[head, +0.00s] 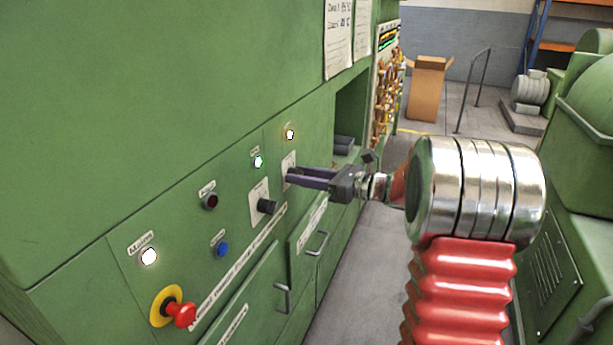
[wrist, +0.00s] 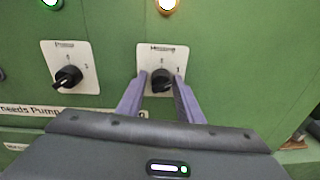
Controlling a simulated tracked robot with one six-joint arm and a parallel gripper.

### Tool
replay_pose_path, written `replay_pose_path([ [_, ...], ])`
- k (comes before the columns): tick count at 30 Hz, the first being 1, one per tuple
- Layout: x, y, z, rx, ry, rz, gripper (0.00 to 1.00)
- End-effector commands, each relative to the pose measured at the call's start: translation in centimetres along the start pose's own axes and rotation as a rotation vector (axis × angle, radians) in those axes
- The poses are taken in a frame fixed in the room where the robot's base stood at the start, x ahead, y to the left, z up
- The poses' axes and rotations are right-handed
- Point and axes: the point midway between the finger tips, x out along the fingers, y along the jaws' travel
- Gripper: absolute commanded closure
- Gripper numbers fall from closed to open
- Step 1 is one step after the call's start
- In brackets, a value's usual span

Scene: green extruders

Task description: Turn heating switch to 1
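The heating switch (wrist: 162,79) is a black rotary knob on a white plate with a blurred label, on the green panel. In the wrist view its pointer seems turned to the lower left, but the fingers crowd it. In the head view its white plate (head: 289,162) shows, while the knob is hidden by my gripper (head: 291,179). My gripper (wrist: 161,79) has its two purple-grey fingers reaching to the panel, one on each side of the knob. Small gaps seem to show between fingers and knob, so the fingers look open around it.
The similar pump switch (wrist: 68,77) is left of the heating switch. A lit amber lamp (head: 290,134) and a green lamp (head: 258,162) sit above the switches. A red emergency button (head: 183,314) is lower left. Drawer handles (head: 318,243) stick out below.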

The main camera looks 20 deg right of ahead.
Motion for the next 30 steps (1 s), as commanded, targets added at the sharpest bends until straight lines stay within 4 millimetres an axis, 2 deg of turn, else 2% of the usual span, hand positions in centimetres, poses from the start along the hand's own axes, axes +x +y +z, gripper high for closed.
replay_pose_path([
  [4, -0.1, -0.1, 0.0, 0.000, 0.000, -0.004, 0.56],
  [13, -0.4, -0.2, 0.0, 0.000, 0.000, -0.007, 0.56],
  [17, -1.1, -0.3, 0.0, 0.000, 0.000, -0.010, 0.56],
  [23, -3.8, -0.3, -0.1, 0.001, 0.001, -0.010, 0.56],
  [30, -8.0, -0.3, -0.1, 0.000, 0.000, -0.011, 0.56],
])
